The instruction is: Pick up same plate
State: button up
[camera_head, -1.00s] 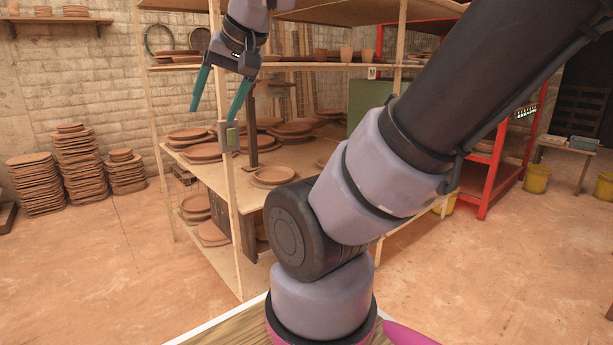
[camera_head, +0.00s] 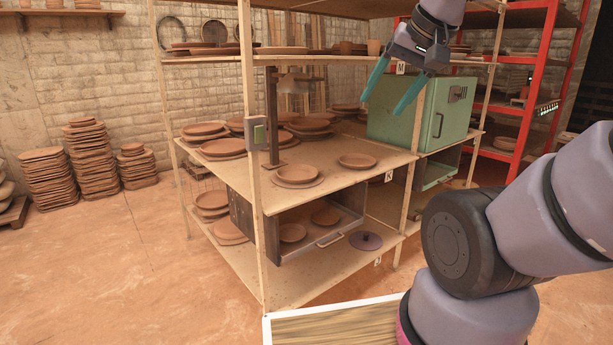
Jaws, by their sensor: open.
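A terracotta plate (camera_head: 357,160) lies on the middle shelf, right of centre. Another plate (camera_head: 297,174) rests on a wider disc at the foot of the dark press stand (camera_head: 272,120). Two more plates, one at the front (camera_head: 292,233) and one behind (camera_head: 325,215), sit in the open metal drawer or box below. Several stacked plates (camera_head: 221,148) fill the shelf's left and back. My gripper (camera_head: 382,106) has teal fingers, spread and empty, pointing down. It appears above the middle shelf in the picture, apart from all plates; its depth is unclear. I cannot tell which plate is meant.
A green box (camera_head: 430,112) stands on the shelf's right. Wooden posts, one carrying a switch box (camera_head: 259,133), frame the shelves. A purple disc (camera_head: 366,240) lies on the lower shelf. Tall plate stacks (camera_head: 89,155) stand by the wall.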

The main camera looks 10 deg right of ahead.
aim_at(290, 174)
jog(key=i+l+z, duration=0.15)
jog(key=i+z, duration=0.2)
jog(key=i, duration=0.5)
jog(key=i+j+z, duration=0.1)
jog(key=i+z, duration=0.25)
jog(key=i, duration=0.45)
